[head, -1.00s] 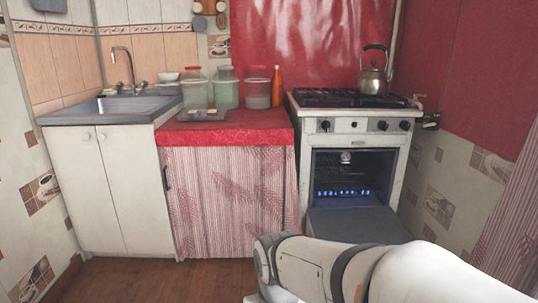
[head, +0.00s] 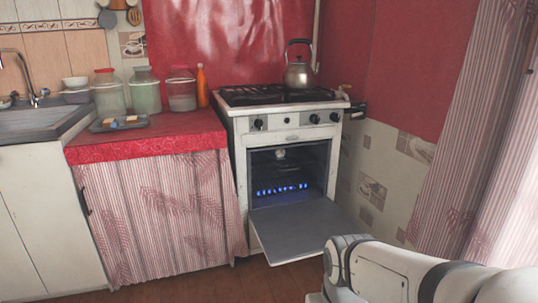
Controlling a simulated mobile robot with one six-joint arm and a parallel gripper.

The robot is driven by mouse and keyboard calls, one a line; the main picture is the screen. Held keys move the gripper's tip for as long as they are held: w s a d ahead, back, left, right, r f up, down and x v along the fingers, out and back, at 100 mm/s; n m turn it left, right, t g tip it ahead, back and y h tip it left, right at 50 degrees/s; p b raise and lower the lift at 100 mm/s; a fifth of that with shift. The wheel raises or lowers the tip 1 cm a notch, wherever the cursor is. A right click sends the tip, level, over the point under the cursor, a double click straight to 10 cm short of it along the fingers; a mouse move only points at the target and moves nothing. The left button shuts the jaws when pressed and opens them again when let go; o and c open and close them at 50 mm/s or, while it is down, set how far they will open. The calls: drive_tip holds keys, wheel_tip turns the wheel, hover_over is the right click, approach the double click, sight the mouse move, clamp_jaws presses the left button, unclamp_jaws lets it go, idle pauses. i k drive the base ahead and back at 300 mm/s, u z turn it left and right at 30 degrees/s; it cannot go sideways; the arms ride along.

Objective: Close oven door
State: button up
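The oven (head: 290,130) is a white stove against the red back wall. Its door (head: 308,232) is fully lowered, lying about level and sticking out over the floor. The oven cavity (head: 289,170) is open to view, with a row of small blue flames inside. My arm comes in at the lower right, and part of it is near the door's right front corner; I cannot tell whether they touch. My gripper is not in view.
A metal kettle (head: 299,67) stands on the stove top. A red-covered counter (head: 165,135) with jars, an orange bottle (head: 202,87) and a tray (head: 118,124) stands left of the oven. A striped curtain (head: 462,130) hangs at the right. Wooden floor (head: 220,283) shows in front.

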sight(290, 233)
drive_tip(key=u, duration=0.05)
drive_tip(key=i, duration=1)
drive_tip(key=u, duration=1.5)
drive_tip(key=k, duration=0.7)
drive_tip(key=z, duration=0.6)
drive_tip(key=i, duration=0.25)
